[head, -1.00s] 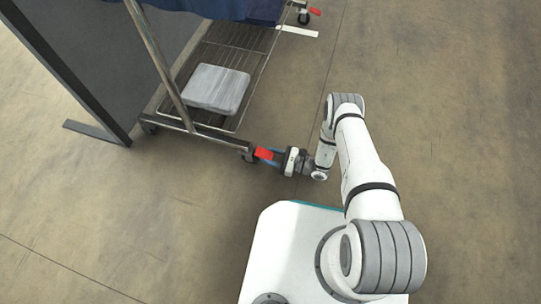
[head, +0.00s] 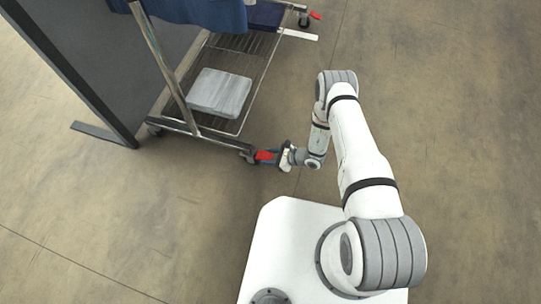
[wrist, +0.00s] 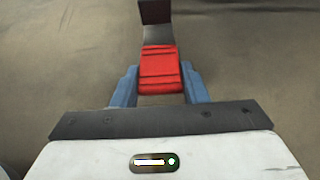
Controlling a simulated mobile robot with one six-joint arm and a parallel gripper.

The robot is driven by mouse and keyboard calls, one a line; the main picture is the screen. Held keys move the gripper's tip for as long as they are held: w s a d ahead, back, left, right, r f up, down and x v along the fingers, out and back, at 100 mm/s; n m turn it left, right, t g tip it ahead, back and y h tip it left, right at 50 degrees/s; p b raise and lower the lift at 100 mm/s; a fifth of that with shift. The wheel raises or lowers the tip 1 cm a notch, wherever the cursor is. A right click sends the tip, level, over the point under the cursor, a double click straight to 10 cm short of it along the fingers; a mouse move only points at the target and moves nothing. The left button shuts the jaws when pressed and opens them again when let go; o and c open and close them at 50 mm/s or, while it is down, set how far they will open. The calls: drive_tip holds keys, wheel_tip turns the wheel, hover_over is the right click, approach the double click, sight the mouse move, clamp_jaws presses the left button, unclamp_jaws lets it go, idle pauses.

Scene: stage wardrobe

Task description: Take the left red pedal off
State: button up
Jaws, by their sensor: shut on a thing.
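The left red pedal (head: 264,155) sits at the caster (head: 247,157) on the near corner of the wheeled rack. In the wrist view the ribbed red pedal (wrist: 159,70) lies between the two blue fingers of my gripper (wrist: 160,88), with a dark metal bracket (wrist: 156,22) beyond it. My gripper (head: 272,157) is shut on the pedal from its right side, low near the floor. The pedal's contact with the caster is partly hidden in the head view.
The rack's metal frame (head: 172,75) holds a blue cloth (head: 195,12) and a grey box (head: 219,93) on its wire shelf. Another red pedal (head: 315,15) shows at the far caster. A dark panel (head: 70,70) stands at left. The floor on the right is clear.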

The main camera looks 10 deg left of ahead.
drive_tip(key=shift+s, duration=0.1)
drive_tip(key=o, duration=1)
drive_tip(key=p+v, duration=0.2)
drive_tip(key=v, duration=0.5)
drive_tip(key=shift+d+r, duration=0.2)
drive_tip(key=shift+d, duration=0.15)
